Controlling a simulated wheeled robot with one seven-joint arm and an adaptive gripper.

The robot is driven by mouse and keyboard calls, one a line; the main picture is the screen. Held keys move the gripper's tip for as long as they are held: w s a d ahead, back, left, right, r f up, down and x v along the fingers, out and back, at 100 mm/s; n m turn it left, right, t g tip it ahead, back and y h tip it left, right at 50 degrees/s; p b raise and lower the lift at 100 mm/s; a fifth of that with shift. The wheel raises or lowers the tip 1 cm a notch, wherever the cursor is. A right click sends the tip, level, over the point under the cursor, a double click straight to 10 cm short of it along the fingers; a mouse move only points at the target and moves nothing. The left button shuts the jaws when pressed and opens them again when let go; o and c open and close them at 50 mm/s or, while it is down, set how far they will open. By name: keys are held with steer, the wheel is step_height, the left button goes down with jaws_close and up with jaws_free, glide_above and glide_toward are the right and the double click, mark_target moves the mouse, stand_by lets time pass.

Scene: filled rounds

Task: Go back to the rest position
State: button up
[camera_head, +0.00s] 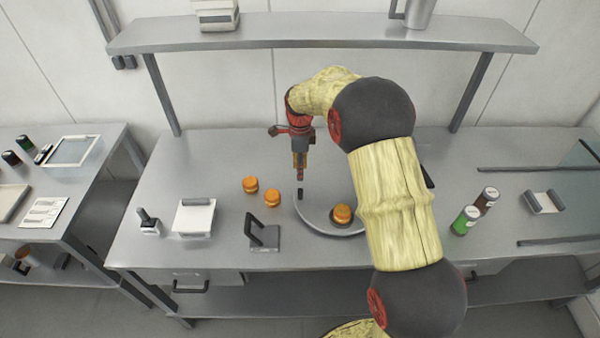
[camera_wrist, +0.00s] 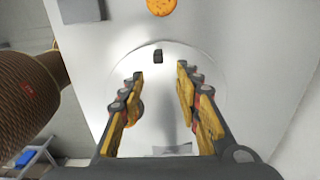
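My gripper (camera_head: 300,172) hangs above the steel table, over the left edge of a round grey plate (camera_head: 318,228). In the wrist view my gripper (camera_wrist: 160,82) has its two fingers apart with nothing held between them. The plate also shows below the fingers in the wrist view (camera_wrist: 150,65). An orange filled round (camera_head: 342,213) sits on the plate, partly beside my arm. Two more orange rounds, one farther left (camera_head: 250,184) and one nearer the plate (camera_head: 272,196), lie on the table. A small black piece (camera_head: 300,194) shows below my gripper.
A black-handled press (camera_head: 263,234), a white pad (camera_head: 194,217) and a small dark bottle (camera_head: 148,222) stand at the front left. Green (camera_head: 465,220) and brown (camera_head: 487,199) bottles stand at the right. A shelf (camera_head: 320,34) spans the back above the table. My arm hides part of the table.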

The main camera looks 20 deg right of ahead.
stand_by(0.5)
steer(key=s+a+r+n+t+b, duration=0.1)
steer(key=s+r+n+t+b, duration=0.1)
steer(key=s+n, duration=0.5)
steer(key=s+r+n+t+b, duration=0.1)
steer(key=s+r+n+b, duration=0.4)
steer(key=s, duration=1.2)
steer(key=s+a+r+n+t+b, duration=0.1)
steer(key=s+r+n+b, duration=0.3)
steer(key=s+n, duration=0.5)
steer(key=shift+s+a+r+t+b, duration=0.15)
steer(key=shift+s+a+t+b, duration=0.45)
steer(key=shift+s, duration=1.3)
